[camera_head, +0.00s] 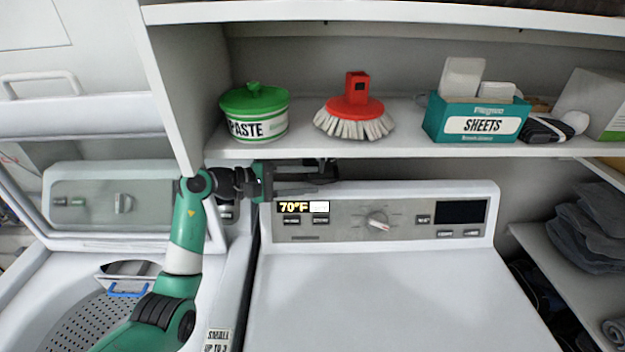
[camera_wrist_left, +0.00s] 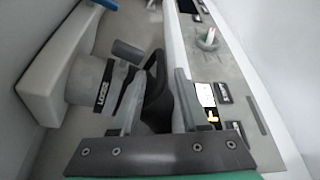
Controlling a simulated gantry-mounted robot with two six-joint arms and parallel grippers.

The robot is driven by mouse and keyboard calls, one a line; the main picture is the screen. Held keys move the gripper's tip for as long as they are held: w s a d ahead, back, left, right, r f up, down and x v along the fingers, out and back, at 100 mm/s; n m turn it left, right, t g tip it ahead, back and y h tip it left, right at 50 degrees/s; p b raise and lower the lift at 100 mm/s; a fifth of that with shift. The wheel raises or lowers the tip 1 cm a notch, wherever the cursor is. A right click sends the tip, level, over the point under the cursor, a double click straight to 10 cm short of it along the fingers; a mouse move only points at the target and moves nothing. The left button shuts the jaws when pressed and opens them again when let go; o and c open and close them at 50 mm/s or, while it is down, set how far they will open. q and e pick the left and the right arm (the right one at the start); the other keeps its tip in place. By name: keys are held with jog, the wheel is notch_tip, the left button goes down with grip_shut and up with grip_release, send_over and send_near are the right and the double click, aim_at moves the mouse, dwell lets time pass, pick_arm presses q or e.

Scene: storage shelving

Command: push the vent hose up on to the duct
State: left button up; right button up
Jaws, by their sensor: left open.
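My left gripper (camera_head: 305,178) reaches in under the shelf, behind the top of the white machine's control panel. In the left wrist view my left gripper (camera_wrist_left: 158,80) is open. A dark curved piece (camera_wrist_left: 156,105) lies between its fingers; I cannot tell whether they touch it. A grey cylinder with a black lettered band (camera_wrist_left: 95,85) lies beside the left finger. It looks like part of the vent hose or duct fitting, but I cannot tell which. Neither hose nor duct is clear in the head view. My right gripper is not in view.
The shelf (camera_head: 400,152) above holds a green-lidded paste tub (camera_head: 254,115), a red brush (camera_head: 355,110) and a sheets box (camera_head: 475,120). The control panel (camera_head: 400,218) stands close to the gripper. The white machine's top (camera_head: 390,300) is clear. An open washer (camera_head: 90,330) is at left.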

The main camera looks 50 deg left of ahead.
pick_arm(q)
jog(key=v, duration=0.9)
jog(key=shift+s+a, duration=0.2)
jog(key=shift+s, duration=0.15)
